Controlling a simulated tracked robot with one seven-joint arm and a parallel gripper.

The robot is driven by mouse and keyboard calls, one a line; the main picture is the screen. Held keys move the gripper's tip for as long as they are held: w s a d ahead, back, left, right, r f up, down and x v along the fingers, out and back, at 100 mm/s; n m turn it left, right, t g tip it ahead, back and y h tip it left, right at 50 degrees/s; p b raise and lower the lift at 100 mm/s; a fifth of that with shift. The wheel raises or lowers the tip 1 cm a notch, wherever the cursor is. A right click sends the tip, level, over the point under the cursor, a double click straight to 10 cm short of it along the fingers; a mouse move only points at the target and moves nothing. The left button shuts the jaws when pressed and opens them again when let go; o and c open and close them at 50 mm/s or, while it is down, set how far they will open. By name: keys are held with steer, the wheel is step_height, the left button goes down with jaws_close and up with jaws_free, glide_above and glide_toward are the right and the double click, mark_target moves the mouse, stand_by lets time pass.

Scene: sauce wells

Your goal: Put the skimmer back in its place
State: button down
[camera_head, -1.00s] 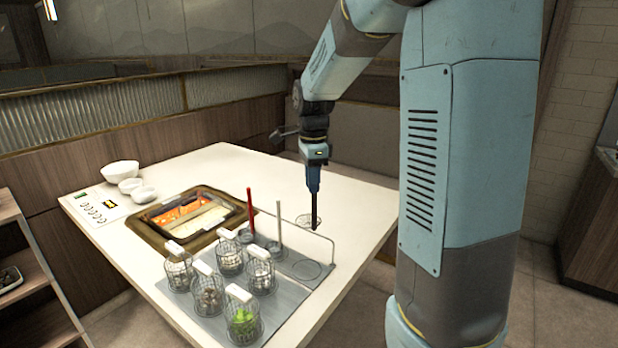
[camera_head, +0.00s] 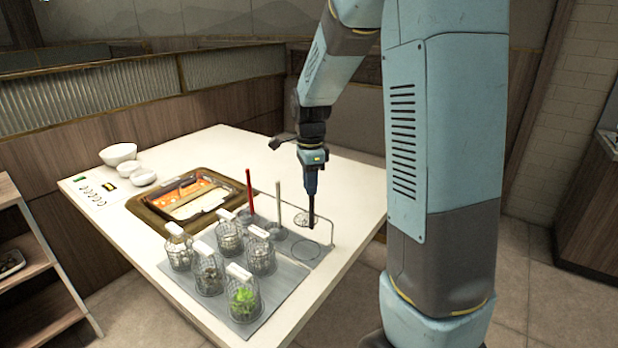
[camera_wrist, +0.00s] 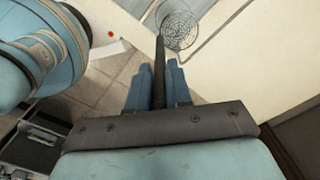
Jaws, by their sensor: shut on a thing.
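The skimmer has a dark upright handle and a round wire mesh head (camera_head: 306,219). In the wrist view its mesh head (camera_wrist: 178,28) shows beyond the fingertips, with the handle running between them. My gripper (camera_head: 310,190) points down and is shut on the handle; its two blue fingers (camera_wrist: 160,88) flank it in the wrist view. The skimmer hangs over the right part of the table, by the wire rail (camera_head: 332,232) of the utensil rack. An empty ring outline (camera_head: 306,250) lies on the grey rack base, in front of the skimmer. Height above the table is unclear.
A red-handled utensil (camera_head: 249,188) and a pale-handled utensil (camera_head: 280,205) stand left of the skimmer. Several wire baskets of food (camera_head: 243,299) stand on the grey mat. A framed hot pot (camera_head: 146,205) and white bowls (camera_head: 118,154) are farther left. The table's back right is clear.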

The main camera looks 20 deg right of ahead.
step_height(320, 180, down, 11)
stand_by(1.3)
steer(key=shift+s+f, duration=0.15)
steer(key=shift+f, duration=0.15)
stand_by(0.9)
steer(key=shift+c, duration=0.8)
jaws_free()
steer(key=shift+w+r, duration=0.2)
steer(key=shift+r, duration=5.35)
